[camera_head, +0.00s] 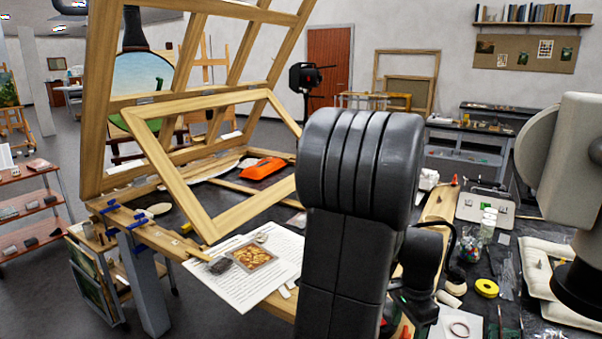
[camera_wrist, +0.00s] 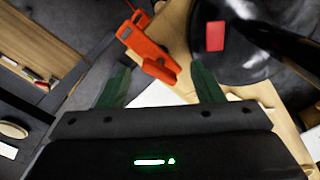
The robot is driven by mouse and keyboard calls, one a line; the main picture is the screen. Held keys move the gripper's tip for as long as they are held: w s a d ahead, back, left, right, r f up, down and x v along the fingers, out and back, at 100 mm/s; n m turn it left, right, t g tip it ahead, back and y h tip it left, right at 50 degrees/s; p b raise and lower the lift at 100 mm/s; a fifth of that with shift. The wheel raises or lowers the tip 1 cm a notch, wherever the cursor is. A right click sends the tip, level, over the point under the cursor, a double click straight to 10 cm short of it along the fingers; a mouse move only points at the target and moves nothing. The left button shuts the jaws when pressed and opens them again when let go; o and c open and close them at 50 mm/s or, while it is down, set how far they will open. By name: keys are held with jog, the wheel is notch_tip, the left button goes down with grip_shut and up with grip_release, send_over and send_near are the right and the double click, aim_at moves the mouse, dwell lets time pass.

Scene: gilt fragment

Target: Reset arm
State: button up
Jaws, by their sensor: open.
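My gripper (camera_wrist: 160,80) shows in the wrist view with its two dark green fingers spread wide apart, open and with nothing held between them. An orange-red clamp-like piece (camera_wrist: 148,48) lies beyond the fingertips, and I cannot tell its exact distance. In the head view my black arm links fill the middle of the picture and hide most of the gripper. A small gilt fragment (camera_head: 250,256) lies on a printed white sheet (camera_head: 235,285) on the wooden bench, left of my arm.
A wooden frame (camera_head: 208,222) leans over the bench beside a large wooden easel frame (camera_head: 97,130). An orange tool (camera_head: 262,168) lies behind it. The right worktable holds yellow tape (camera_head: 486,288), jars and a pale cushion (camera_head: 545,262).

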jog(key=n, duration=1.1)
jog(key=shift+n, duration=1.7)
jog(key=shift+s+f, duration=0.1)
